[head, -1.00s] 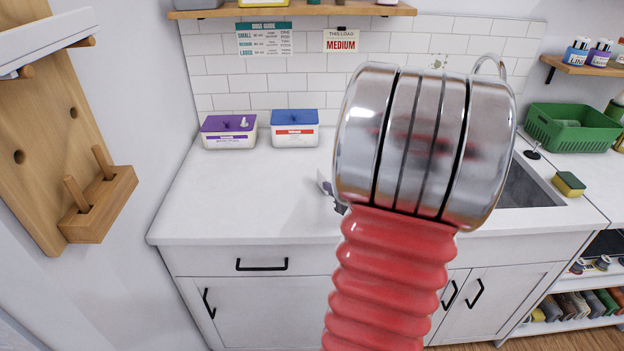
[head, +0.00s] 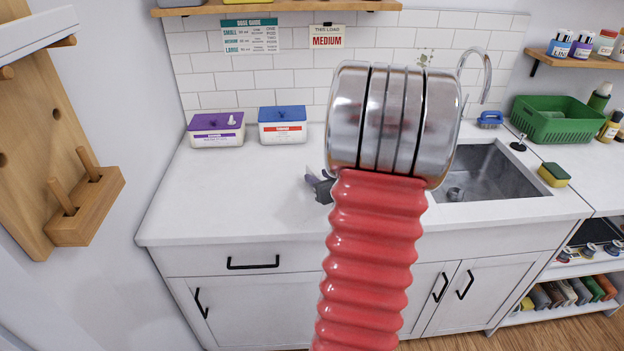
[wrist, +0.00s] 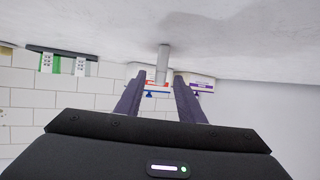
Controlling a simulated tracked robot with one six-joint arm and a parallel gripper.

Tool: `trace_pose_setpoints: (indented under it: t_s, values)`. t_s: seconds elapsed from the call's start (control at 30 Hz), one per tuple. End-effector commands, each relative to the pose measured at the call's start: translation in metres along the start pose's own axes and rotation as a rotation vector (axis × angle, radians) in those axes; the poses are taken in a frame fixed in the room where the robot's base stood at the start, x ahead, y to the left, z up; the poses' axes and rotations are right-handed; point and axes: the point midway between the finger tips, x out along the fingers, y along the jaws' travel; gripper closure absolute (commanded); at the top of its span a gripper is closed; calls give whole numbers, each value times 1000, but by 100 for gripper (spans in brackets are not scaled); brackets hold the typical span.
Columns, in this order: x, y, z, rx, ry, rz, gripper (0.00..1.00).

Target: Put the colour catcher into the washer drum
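My gripper (head: 315,182) is mostly hidden behind my red arm in the head view, above the counter. In the wrist view its two dark fingers (wrist: 158,78) are apart. A narrow pale grey piece (wrist: 163,62) shows between them with gaps on both sides; I cannot tell what it is. A tub with a purple lid (head: 216,128) and a tub with a blue lid and red label (head: 283,126) stand at the back of the counter, beyond the gripper. I cannot identify a colour catcher. The washer drum is not in view.
The white counter (head: 230,195) is clear in front of the tubs. A sink (head: 485,175), a sponge (head: 554,175) and a green basket (head: 562,122) are at the right. A wooden peg rack (head: 85,210) is at the left. A shelf (head: 290,8) hangs above.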

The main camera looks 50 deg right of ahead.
Motion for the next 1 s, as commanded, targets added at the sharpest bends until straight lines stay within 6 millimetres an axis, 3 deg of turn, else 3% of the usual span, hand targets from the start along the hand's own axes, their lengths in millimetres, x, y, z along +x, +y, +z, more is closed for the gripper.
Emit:
trace_pose_setpoints:
  t_s: [0.2, 0.67, 1.0]
  values:
    - [24, 0, 0, -1, -2, -1, 65]
    - [29, 0, 0, -1, -1, -1, 65]
    - [68, 0, -3, 0, -2, -1, 65]
